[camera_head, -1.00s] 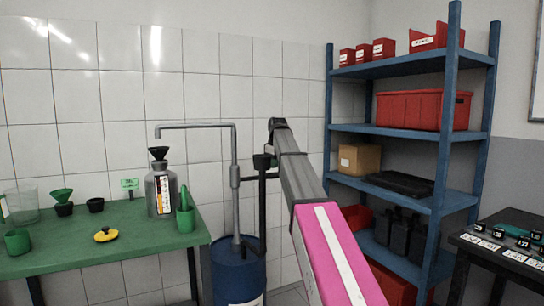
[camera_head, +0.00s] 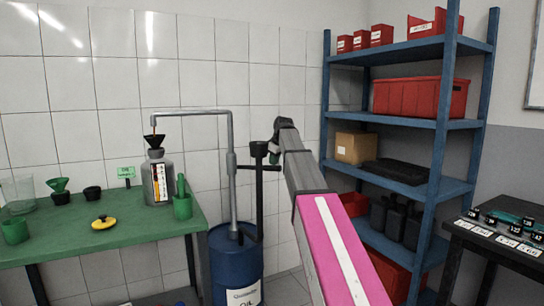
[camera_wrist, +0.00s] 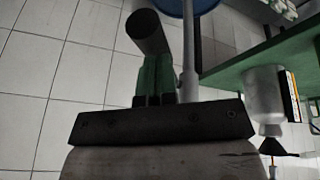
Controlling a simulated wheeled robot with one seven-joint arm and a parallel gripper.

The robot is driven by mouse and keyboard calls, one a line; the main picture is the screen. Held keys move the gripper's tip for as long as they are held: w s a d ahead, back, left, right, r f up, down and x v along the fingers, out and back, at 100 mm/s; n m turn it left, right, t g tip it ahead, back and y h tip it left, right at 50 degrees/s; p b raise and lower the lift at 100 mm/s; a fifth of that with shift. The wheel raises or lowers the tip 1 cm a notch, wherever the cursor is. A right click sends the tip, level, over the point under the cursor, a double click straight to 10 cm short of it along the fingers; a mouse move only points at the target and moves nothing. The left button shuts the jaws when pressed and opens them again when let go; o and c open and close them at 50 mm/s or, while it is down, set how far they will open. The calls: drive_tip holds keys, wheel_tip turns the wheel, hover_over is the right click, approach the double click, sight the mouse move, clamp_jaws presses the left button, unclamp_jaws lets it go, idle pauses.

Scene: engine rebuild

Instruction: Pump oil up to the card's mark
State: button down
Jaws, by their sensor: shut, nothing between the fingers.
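The grey jug (camera_head: 150,180) stands on the green bench with a black funnel (camera_head: 154,141) in its neck and a pale scale strip (camera_head: 159,183) on its side. A thin reddish-orange stream (camera_head: 155,127) falls from the pump spout (camera_head: 190,112) into the funnel. The oil level is too small to read. A small green card (camera_head: 126,172) stands left of the jug; its writing is illegible. The black pump handle (camera_head: 259,185) rises beside the pipe above the blue barrel (camera_head: 235,267). My gripper (camera_wrist: 155,60) is shut and empty, close to a dark cylinder (camera_wrist: 147,32); contact is unclear.
The bench (camera_head: 70,235) also holds a clear beaker, green and black funnels, green cups (camera_head: 182,205) and a yellow-and-black item (camera_head: 103,222). A blue shelf (camera_head: 400,120) stands right of my arm. A dark table (camera_head: 500,235) is at far right.

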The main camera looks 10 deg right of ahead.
wheel_tip(320, 180, down, 9)
drive_tip(key=t+y, duration=0.2)
drive_tip(key=shift+s+d+y, duration=0.3)
drive_tip(key=shift+s+d, duration=0.05)
drive_tip(key=shift+f, duration=0.1)
drive_tip(key=shift+s, duration=0.1)
drive_tip(key=a+v, duration=0.1)
drive_tip(key=v, duration=1.3)
drive_tip(key=shift+a+r, duration=0.25)
drive_tip(key=shift+r, duration=0.05)
idle(1.1)
